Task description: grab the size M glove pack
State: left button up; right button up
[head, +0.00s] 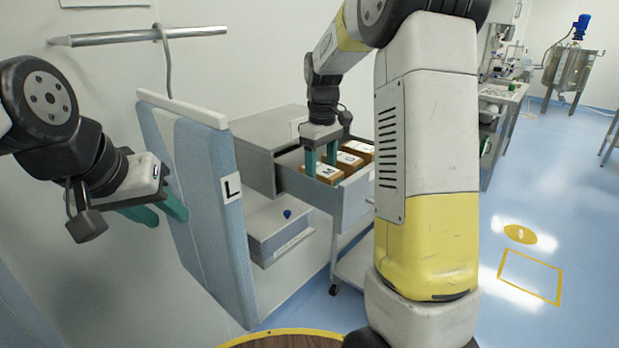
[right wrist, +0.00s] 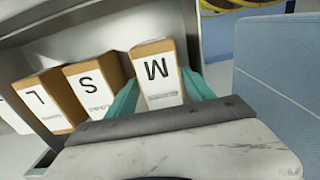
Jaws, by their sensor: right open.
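The size M glove pack (right wrist: 157,70) is a brown box with a white label, standing in an open grey drawer (head: 326,193). In the head view it is the nearest pack (head: 327,172) in the row. My right gripper (head: 322,157) reaches down into the drawer. In the right wrist view its teal fingers (right wrist: 160,92) are open, one on each side of the M pack. I cannot tell whether they touch it. My left gripper (head: 168,214) is open and empty, in front of a hanging blue garment (head: 206,200) tagged L.
An S pack (right wrist: 95,82) and an L pack (right wrist: 46,100) stand beside the M pack in the same drawer. A wall rail (head: 130,36) is above the garment. Clear floor (head: 545,215) lies to the right.

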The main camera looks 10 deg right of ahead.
aim_at(321, 169)
jog(key=shift+f, duration=1.6)
jog(key=shift+c, duration=0.4)
jog(key=c, duration=1.1)
jog(key=shift+r, duration=0.1)
